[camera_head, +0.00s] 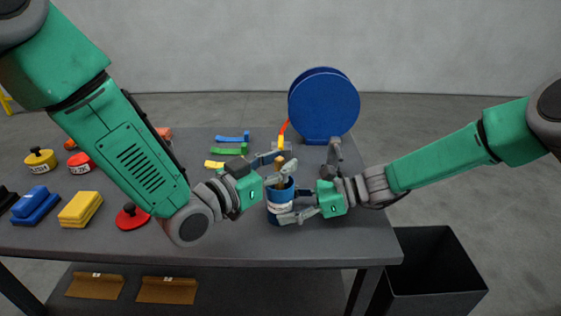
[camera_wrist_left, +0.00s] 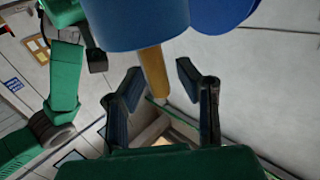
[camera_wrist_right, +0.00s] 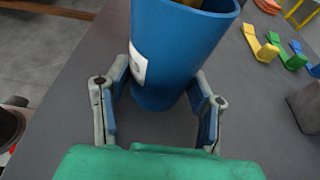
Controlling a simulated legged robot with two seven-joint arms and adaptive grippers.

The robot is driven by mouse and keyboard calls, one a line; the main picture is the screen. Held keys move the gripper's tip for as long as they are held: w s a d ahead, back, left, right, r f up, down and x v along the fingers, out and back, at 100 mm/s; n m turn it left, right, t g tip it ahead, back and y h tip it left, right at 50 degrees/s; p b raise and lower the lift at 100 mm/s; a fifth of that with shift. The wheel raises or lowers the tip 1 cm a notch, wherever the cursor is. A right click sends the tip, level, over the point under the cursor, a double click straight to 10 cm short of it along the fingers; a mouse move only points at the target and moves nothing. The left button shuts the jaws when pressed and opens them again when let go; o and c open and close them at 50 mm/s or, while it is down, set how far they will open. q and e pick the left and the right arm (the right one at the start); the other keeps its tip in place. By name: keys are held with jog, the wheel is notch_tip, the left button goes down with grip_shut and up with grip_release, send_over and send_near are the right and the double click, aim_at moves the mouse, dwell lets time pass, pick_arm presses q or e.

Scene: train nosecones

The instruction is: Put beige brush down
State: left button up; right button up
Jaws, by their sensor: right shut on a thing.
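The beige brush (camera_head: 279,161) stands handle-up in a blue cup (camera_head: 273,211) with a white label, near the table's front right. Its bristle end is hidden. In the left wrist view the tan handle (camera_wrist_left: 153,75) rises from the cup (camera_wrist_left: 130,25) between the spread fingers of my left gripper (camera_wrist_left: 160,90), with gaps on both sides. My left gripper (camera_head: 274,167) is open at the handle above the cup. My right gripper (camera_head: 290,203) is shut on the cup from the right; its fingers flank the cup (camera_wrist_right: 175,60) in the right wrist view.
A large blue disc (camera_head: 324,103) stands behind the cup. Yellow, green and blue clips (camera_head: 230,150) lie behind my left arm. Several red, yellow and blue tools (camera_head: 80,208) sit on the left. A black bin (camera_head: 435,265) stands right of the table (camera_head: 240,240).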

pick_arm(q)
jog(key=shift+a+r, duration=0.1)
jog(key=v, duration=1.2)
pick_arm(e)
jog(key=o, duration=0.9)
jog(key=shift+o, duration=0.2)
